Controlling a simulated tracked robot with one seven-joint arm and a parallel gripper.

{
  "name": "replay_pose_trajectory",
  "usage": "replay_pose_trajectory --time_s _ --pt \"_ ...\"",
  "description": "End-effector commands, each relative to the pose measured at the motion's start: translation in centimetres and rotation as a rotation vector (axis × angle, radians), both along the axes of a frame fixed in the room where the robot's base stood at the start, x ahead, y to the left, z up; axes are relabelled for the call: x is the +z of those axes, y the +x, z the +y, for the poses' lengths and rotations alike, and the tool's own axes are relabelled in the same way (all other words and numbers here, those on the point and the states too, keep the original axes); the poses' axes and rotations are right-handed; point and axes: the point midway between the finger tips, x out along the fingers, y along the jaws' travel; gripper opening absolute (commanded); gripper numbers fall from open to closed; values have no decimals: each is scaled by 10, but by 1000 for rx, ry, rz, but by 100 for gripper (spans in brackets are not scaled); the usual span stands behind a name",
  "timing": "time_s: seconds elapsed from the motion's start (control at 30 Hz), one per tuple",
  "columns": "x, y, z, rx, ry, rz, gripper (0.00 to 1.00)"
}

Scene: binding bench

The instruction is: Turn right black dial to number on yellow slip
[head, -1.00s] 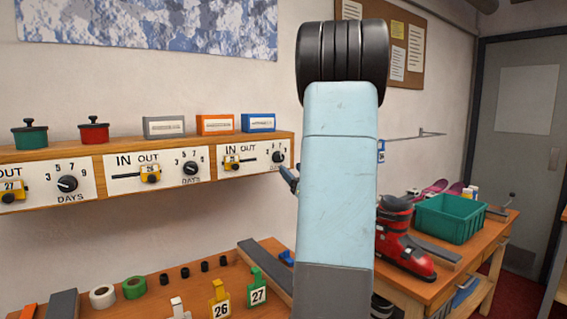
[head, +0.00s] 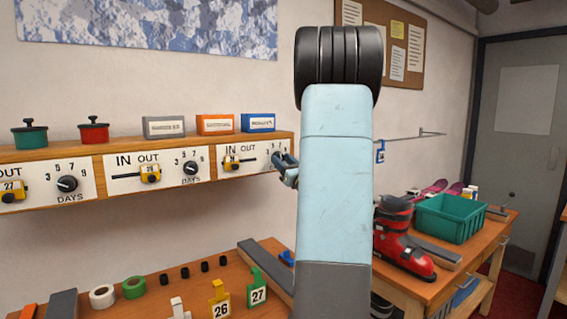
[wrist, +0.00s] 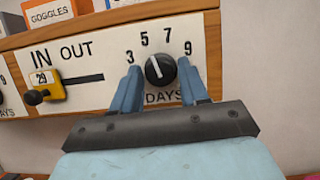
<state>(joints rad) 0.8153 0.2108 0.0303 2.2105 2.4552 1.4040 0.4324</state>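The right black dial (wrist: 160,70) sits on a white DAYS panel with the numbers 3, 5, 7 and 9. Its white pointer line leans up and left, toward the 5. In the head view my gripper (head: 284,162) is at the panel's right end. A yellow slip (head: 397,29) is pinned to the cork board; its writing is too small to read.
Left of the dial is an IN/OUT slider with a yellow tag reading 29 (wrist: 46,88). Other dials, such as the middle one (head: 191,167), share the wooden shelf. Small boxes (head: 215,124) stand on top. A workbench with tags (head: 219,298) lies below.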

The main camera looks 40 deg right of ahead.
Motion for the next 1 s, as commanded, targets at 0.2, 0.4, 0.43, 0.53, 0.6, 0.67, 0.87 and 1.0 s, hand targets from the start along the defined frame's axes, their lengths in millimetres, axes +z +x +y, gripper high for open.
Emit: replay_pose_trajectory --time_s 0.2,0.4,0.43,0.53,0.6,0.67,0.87,1.0 --pt "0 0 0 0 0 0 22" --pt "0 0 0 0 0 0 4" --pt "0 0 0 0 -1 0 4" --pt "0 0 0 0 -22 1 4" --pt "0 0 -1 -1 -57 3 4" --pt "0 0 -1 0 -85 5 4" --pt "0 0 -1 0 -97 6 4" --pt "0 0 -1 0 -97 6 42"
